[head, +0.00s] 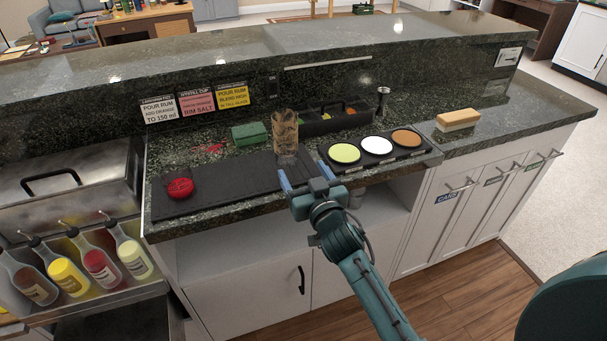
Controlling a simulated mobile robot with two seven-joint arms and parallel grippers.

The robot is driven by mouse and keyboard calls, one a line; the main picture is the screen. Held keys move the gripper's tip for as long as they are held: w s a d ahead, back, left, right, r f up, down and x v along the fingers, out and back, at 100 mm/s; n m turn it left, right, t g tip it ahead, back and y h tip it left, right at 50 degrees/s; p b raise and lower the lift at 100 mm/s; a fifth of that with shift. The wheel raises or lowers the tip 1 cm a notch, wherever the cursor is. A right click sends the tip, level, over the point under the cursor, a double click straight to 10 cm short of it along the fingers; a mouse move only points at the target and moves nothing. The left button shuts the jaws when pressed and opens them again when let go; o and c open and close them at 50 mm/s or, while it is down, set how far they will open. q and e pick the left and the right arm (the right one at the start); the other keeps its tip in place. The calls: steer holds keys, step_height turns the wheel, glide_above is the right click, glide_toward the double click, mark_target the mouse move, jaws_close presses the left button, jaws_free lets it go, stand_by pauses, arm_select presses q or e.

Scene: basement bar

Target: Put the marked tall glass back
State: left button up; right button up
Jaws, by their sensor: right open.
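A tall clear glass (285,137) with a brownish pattern on its upper part stands upright at the back right of the black bar mat (228,185). My right gripper (304,174) is open and empty, in front of the glass and low over the counter's front edge. Its fingers point toward the glass; I cannot tell whether they touch it, but the glass does not appear to be between them. My left gripper is not in view.
A red round item (179,187) sits on the mat's left. A tray with three dishes (405,157) is right of the glass. A garnish caddy (318,127), a green cloth (248,133) and a steel jigger (382,97) stand behind.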

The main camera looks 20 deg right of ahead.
steer(key=s+a+f+g, duration=0.1)
steer(key=s+f+g, duration=0.1)
steer(key=s+f, duration=0.3)
steer(key=s+a+f+n+g+y, duration=0.1)
steer(key=s+f+g, duration=0.2)
steer(key=s, duration=1)
steer(key=s+a+f+n+g+y, duration=0.1)
steer(key=s+f+g, duration=0.1)
steer(key=s+f, duration=0.6)
steer(key=shift+s+f+g, duration=0.3)
steer(key=shift+s+f, duration=0.05)
steer(key=shift+s, duration=0.3)
steer(key=shift+a, duration=0.15)
